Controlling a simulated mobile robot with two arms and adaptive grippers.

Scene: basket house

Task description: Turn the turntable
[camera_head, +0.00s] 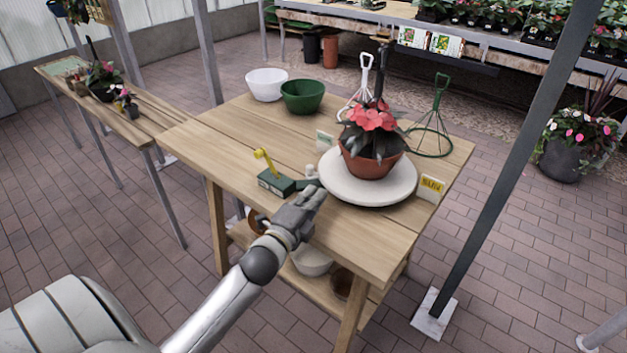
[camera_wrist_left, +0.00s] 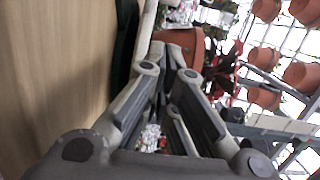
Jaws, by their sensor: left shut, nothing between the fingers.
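The turntable (camera_head: 340,186) is a round, pale disc on the wooden table, near its right side. A terracotta pot (camera_head: 371,165) with pink-red flowers (camera_head: 370,118) and dark leaves stands on it. My left gripper (camera_head: 318,192) is shut and empty, with its fingertips close to the left front rim of the turntable; I cannot tell whether they touch it. In the left wrist view, the fingers (camera_wrist_left: 172,50) point toward the terracotta pot (camera_wrist_left: 186,44), with the pale rim (camera_wrist_left: 146,38) beside them. My right gripper is out of view.
A dark green device with a yellow handle (camera_head: 262,160) sits just left of my gripper. White (camera_head: 266,84) and green (camera_head: 302,96) bowls stand at the back, with wire hangers (camera_head: 432,128) behind the turntable. A yellow label (camera_head: 431,185) stands at right. The front tabletop is clear.

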